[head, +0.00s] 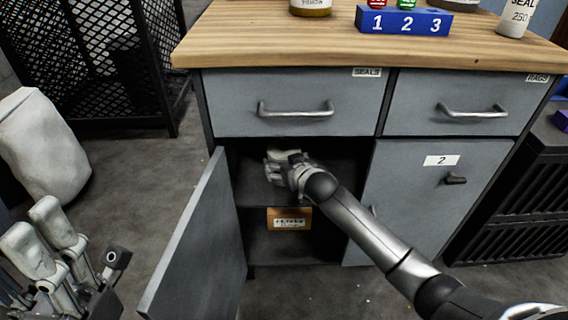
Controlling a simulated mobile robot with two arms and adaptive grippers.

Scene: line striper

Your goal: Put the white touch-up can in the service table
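The service table (290,88) has a wooden top, two closed drawers and two cupboards below. Its left cupboard door (196,245) stands open and shows a dark compartment with a shelf (250,196). My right gripper (276,165) is inside the upper part of this compartment, above the shelf. Its fingers point left and inward, and I cannot tell whether they are open or hold anything. I cannot make out a white touch-up can. My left gripper (52,238) is at the lower left, away from the table, with its fingers apart and nothing visible between them.
An orange labelled box (289,219) shows below the shelf. The right door, marked 2 (410,190), is shut. A blue numbered rack (404,20) and a white SEAL bottle (517,17) stand on top. A white sack (42,145) and mesh cage (90,60) are left.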

